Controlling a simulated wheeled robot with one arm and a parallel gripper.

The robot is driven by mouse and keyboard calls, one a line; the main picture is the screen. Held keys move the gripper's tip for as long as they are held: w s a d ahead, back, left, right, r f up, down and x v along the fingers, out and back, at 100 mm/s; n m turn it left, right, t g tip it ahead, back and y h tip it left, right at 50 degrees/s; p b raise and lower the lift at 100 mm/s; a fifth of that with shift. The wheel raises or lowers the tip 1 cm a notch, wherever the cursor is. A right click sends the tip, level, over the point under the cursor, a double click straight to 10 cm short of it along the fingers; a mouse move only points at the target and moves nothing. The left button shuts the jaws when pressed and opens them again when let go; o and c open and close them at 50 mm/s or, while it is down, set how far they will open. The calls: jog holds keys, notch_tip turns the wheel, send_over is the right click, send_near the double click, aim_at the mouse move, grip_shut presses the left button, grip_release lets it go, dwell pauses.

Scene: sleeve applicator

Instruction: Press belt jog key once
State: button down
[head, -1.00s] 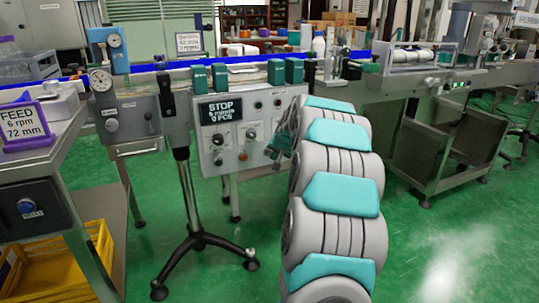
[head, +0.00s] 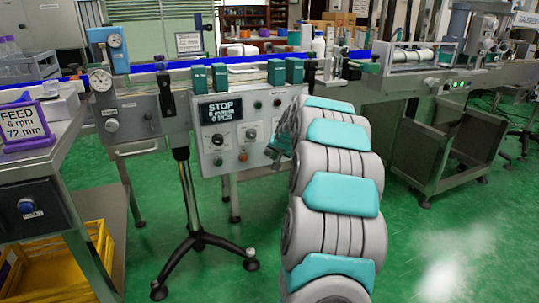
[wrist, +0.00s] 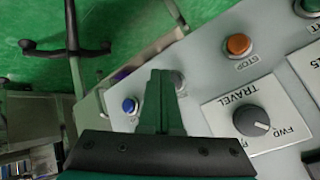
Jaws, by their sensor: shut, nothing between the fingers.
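The grey control panel (head: 238,130) of the machine carries a dark display reading STOP, with several keys and knobs below and beside it. In the wrist view the panel (wrist: 205,105) fills the right side. A blue key (wrist: 129,105) is just left of my gripper (wrist: 160,75). A grey key (wrist: 179,82) shows just right of the fingertips, partly hidden. An orange STOP key (wrist: 238,44) and a TRAVEL knob (wrist: 250,120) are further right. No belt jog label is readable. My gripper is shut and empty, close over the panel; contact cannot be told. In the head view my arm partly hides the panel's right side.
The conveyor line (head: 235,75) with green blocks runs above the panel. A tripod stand (head: 195,240) stands on the floor left of it. A side table with a FEED sign (head: 24,125) and a yellow crate (head: 65,268) are at the left.

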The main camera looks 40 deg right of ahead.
jog(key=shift+w, duration=0.4)
jog(key=shift+w+d+p, duration=0.15)
jog(key=shift+w+p, duration=0.15)
jog(key=shift+w, duration=0.1)
dwell(0.6)
jog(key=shift+s, duration=0.15)
jog(key=shift+s+r, duration=0.1)
jog(key=shift+s, duration=0.55)
jog(key=shift+s+a+b, duration=0.1)
jog(key=shift+a+b, duration=0.1)
jog(key=shift+b, duration=0.1)
jog(key=shift+s+a+b, duration=0.2)
jog(key=shift+s, duration=0.6)
jog(key=shift+s+a+b, duration=0.2)
jog(key=shift+s+b, duration=0.05)
jog(key=shift+s, duration=0.5)
jog(key=shift+s+a+b, duration=0.2)
jog(key=shift+s, duration=0.6)
